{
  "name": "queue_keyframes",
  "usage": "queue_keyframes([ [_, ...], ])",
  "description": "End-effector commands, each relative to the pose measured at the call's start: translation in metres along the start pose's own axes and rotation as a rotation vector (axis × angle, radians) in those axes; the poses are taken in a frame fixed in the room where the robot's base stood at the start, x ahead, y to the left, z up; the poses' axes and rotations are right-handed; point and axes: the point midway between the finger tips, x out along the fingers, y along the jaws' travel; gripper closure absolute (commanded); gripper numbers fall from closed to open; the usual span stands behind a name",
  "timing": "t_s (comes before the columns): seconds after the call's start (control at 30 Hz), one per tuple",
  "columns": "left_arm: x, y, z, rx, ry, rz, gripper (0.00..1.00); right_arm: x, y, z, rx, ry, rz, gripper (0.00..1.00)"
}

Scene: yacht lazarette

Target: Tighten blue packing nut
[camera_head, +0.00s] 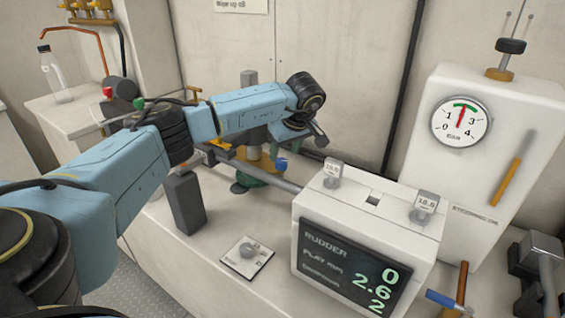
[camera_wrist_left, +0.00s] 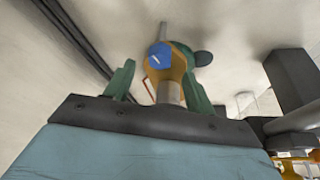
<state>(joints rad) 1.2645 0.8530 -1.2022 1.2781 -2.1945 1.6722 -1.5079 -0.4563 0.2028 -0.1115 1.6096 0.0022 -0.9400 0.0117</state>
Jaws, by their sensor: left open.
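The blue packing nut (camera_head: 281,163) is on the bronze and green fitting at the back of the white bench, partly hidden behind my left arm. In the left wrist view the blue nut (camera_wrist_left: 160,54) sits on the bronze body (camera_wrist_left: 181,64), with a grey shaft below. My left gripper (camera_head: 300,138) is above and close to the nut in the head view. In the wrist view its green fingers (camera_wrist_left: 158,85) are apart, and the nut shows between and beyond them, not gripped. I cannot tell the exact gap. My right gripper is not in view.
A rudder display box (camera_head: 350,250) reads 0, 2.6 and 2. A white cabinet with a gauge (camera_head: 461,121) stands at right. A dark upright block (camera_head: 185,202) and a small plate with a knob (camera_head: 247,258) are on the bench. A grey rod runs towards the fitting.

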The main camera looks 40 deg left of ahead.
Motion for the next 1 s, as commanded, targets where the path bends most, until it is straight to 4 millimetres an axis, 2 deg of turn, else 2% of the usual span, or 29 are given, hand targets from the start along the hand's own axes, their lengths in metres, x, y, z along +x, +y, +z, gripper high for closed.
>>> queue_keyframes([
  [0.03, 0.011, 0.000, 0.001, 0.000, -0.001, -0.001, 0.45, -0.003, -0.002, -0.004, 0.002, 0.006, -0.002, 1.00],
  [0.1, 0.021, 0.000, 0.001, 0.000, -0.001, -0.002, 0.45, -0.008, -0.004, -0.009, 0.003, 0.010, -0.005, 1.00],
  [0.23, 0.034, 0.000, 0.001, 0.000, -0.001, 0.000, 0.45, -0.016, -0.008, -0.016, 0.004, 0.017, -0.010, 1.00],
  [0.63, 0.040, 0.000, 0.000, 0.001, -0.001, 0.001, 0.45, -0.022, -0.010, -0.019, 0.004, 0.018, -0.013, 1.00],
  [1.0, 0.040, 0.000, 0.000, 0.001, -0.001, 0.001, 0.90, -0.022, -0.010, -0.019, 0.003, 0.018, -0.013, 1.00],
])
